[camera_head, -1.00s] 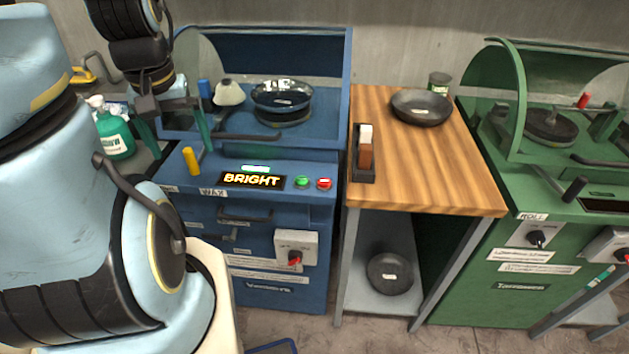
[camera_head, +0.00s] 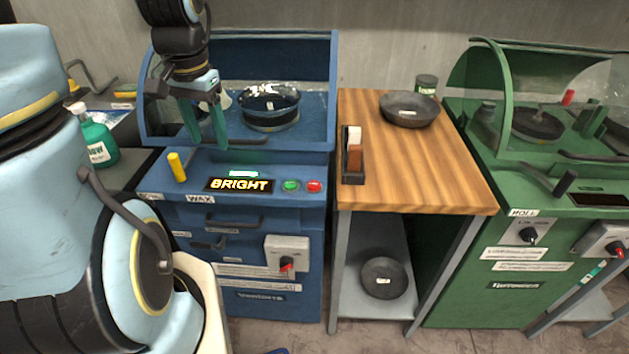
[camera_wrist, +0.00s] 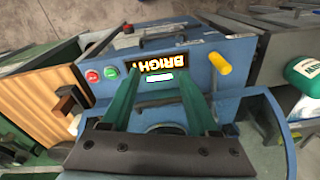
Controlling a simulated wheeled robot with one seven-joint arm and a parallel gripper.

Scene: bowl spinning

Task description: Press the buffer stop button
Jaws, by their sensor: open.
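The blue buffing machine (camera_head: 225,312) has a lit panel reading BRIGHT (camera_head: 240,185). To the right of the panel are a green button (camera_head: 291,186) and a red button (camera_head: 314,186). In the wrist view the red button (camera_wrist: 92,76) and green button (camera_wrist: 111,73) lie to the left of the panel (camera_wrist: 162,63). My gripper (camera_head: 206,140) is open and empty, fingers pointing down above the machine's front, left of both buttons and apart from them. Its fingers (camera_wrist: 158,85) show in the wrist view too. A shiny bowl (camera_head: 270,106) sits inside the machine.
A yellow knob (camera_head: 177,167) stands up left of the panel, near my gripper. A clear guard covers the bowl. A wooden table (camera_head: 435,165) on the right holds a dark bowl (camera_head: 409,108) and a block holder. A green machine (camera_head: 490,270) stands beyond it.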

